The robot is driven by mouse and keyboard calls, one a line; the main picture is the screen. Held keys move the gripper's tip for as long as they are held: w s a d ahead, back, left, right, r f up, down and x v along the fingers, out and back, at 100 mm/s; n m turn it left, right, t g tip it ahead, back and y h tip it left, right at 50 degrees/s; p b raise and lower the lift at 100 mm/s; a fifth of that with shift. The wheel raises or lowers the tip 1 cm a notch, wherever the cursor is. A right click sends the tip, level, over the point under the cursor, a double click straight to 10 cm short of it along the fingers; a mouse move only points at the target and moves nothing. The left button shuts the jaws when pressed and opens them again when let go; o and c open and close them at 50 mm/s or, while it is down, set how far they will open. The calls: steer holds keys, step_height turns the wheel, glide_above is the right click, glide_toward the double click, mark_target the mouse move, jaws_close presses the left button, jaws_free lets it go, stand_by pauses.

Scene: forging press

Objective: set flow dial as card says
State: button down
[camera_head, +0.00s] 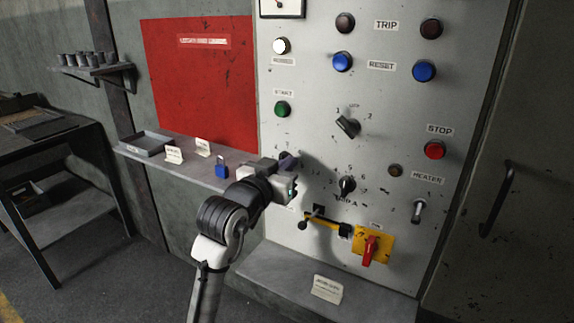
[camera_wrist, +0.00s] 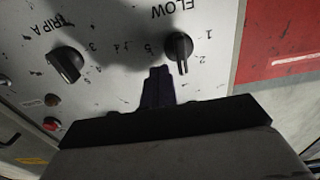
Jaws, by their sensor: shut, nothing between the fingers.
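The flow dial (camera_wrist: 180,47) is a black knob under an upside-down FLOW label in the wrist view. Its pale pointer line points down in that picture, a little left of the 2; I cannot tell the exact setting. In the head view my gripper (camera_head: 289,162) is at the panel's left side. A card (camera_head: 328,288) leans on the lower ledge; its writing is too small to read.
The TRIP A dial (camera_head: 347,186) also shows in the wrist view (camera_wrist: 67,63). A selector knob (camera_head: 348,127), a red stop button (camera_head: 434,150) and a red-handled yellow switch (camera_head: 371,250) are near. The side shelf (camera_head: 215,178) holds cards and a blue padlock (camera_head: 222,168).

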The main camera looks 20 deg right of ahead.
steer(key=shift+w+a+r, duration=0.1)
steer(key=shift+w+a, duration=0.3)
steer(key=shift+w, duration=0.1)
stand_by(0.8)
steer(key=shift+w+a, duration=0.35)
steer(key=shift+w, duration=0.1)
stand_by(1.2)
steer(key=shift+s+a+r, duration=0.1)
steer(key=shift+s+a, duration=0.1)
steer(key=b+v, duration=0.1)
steer(key=v, duration=0.6)
steer(key=shift+s+a, duration=0.25)
steer(key=shift+s, duration=0.1)
steer(key=shift+r, duration=0.1)
